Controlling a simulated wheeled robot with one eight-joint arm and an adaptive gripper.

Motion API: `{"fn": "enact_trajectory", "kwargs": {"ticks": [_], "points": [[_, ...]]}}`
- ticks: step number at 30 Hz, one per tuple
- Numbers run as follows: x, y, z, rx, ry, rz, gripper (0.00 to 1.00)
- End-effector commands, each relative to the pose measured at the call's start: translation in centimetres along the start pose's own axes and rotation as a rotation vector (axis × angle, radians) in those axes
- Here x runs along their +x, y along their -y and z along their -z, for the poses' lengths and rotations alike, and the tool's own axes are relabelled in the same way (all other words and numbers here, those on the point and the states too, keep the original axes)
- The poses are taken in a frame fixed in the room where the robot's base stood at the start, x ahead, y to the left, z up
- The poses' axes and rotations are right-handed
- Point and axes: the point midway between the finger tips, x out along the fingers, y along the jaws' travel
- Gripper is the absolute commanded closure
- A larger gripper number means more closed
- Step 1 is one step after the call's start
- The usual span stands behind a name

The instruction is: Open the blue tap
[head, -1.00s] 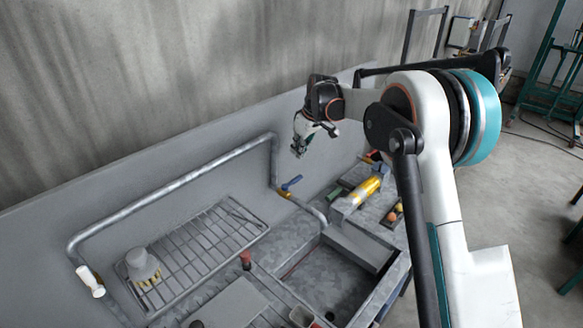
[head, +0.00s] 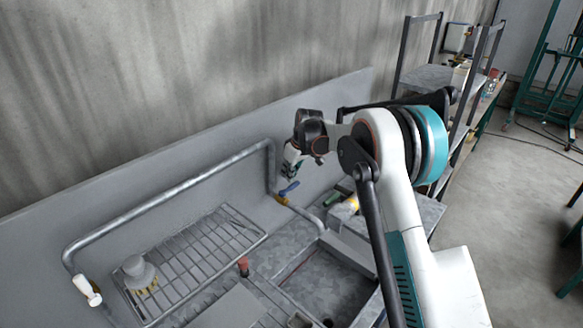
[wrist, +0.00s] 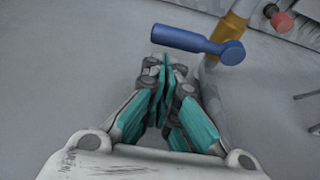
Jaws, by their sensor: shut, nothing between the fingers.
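The blue tap handle (head: 289,187) sits on a brass valve body (head: 281,199) on the grey pipe behind the sink. In the wrist view the blue handle (wrist: 190,41) lies just beyond my fingertips, its free end to the left and its pivot at the right on the yellow-brown valve (wrist: 234,27). My gripper (head: 287,177) is close above the handle in the head view. In the wrist view its teal fingers (wrist: 165,62) are together with nothing between them. I cannot tell whether the tips touch the handle.
The galvanised pipe (head: 168,199) runs along the grey back panel. A wire rack (head: 212,245) with a grey-white cup-shaped item (head: 138,270) lies left of the sink basin (head: 325,285).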

Motion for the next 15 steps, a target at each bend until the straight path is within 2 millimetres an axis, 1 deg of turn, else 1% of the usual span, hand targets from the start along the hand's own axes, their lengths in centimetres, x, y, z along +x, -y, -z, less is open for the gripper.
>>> {"fn": "enact_trajectory", "kwargs": {"ticks": [4, 15], "points": [[0.58, 0.00, 0.00, 0.000, 0.000, 0.000, 1.00], [0.60, -0.01, -0.03, 0.003, 0.000, -0.001, 1.00]]}}
